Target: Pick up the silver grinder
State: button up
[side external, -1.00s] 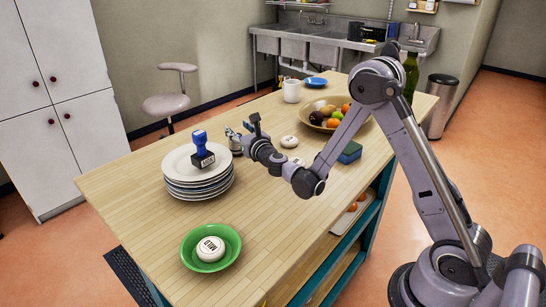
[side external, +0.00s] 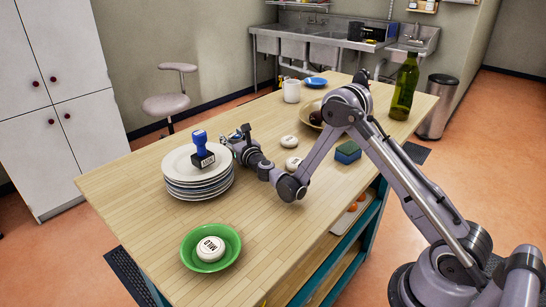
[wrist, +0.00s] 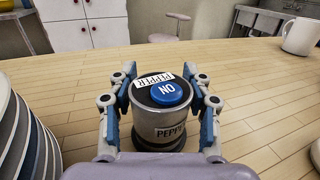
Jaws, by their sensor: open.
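The silver grinder (wrist: 160,125) stands upright on the wooden table in the wrist view. It has a black top, a blue button marked ON and PEPPER labels. My gripper (wrist: 162,108) is open, with one finger on each side of the grinder; a small gap shows at the right, and I cannot tell whether the left finger touches it. In the side view my gripper (side external: 238,140) is low over the table, just right of the plate stack, and mostly hides the grinder.
A plate stack (side external: 200,183) carrying a blue-handled stamp (side external: 201,148) is close left of my gripper. A green bowl (side external: 211,266) holds a white puck. White round pieces (side external: 292,163), a sponge (side external: 348,152), a mug (side external: 292,92) and a green bottle (side external: 403,90) stand farther right.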

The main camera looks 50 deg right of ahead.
jog(key=shift+w+d, duration=0.25)
jog(key=shift+w, duration=0.45)
jog(key=shift+c, duration=0.3)
grip_shut()
jog(key=shift+r, duration=0.1)
